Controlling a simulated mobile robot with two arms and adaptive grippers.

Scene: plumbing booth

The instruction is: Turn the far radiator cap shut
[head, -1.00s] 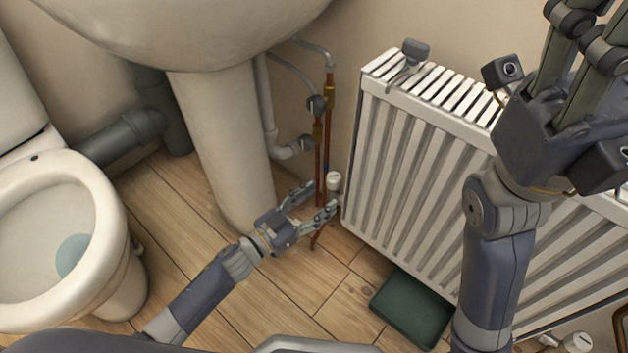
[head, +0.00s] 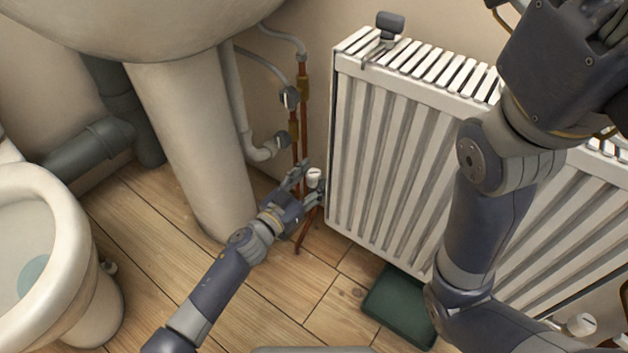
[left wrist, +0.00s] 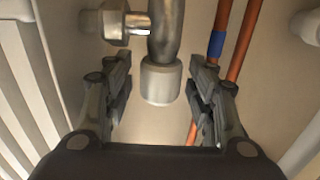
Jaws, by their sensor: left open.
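The far radiator cap (head: 314,174) is a small pale cylinder on the valve at the radiator's lower left corner, beside the copper pipes. My left gripper (head: 311,181) is open, with its fingers around the cap's place in the head view. In the left wrist view the cap (left wrist: 161,84) is between the two open fingers, with a visible gap on each side, joined to a grey metal valve body (left wrist: 166,30). My right gripper is at the upper right of the head view, mostly cut off by the frame, and its fingertips are out of sight.
The white radiator (head: 375,160) stands right of the cap. Copper pipes (head: 303,120) and a grey waste pipe (head: 243,115) rise close by. The basin pedestal (head: 185,150) and toilet (head: 55,240) are at left. A dark green box (head: 400,305) lies on the floor. Another cap (head: 581,324) shows at lower right.

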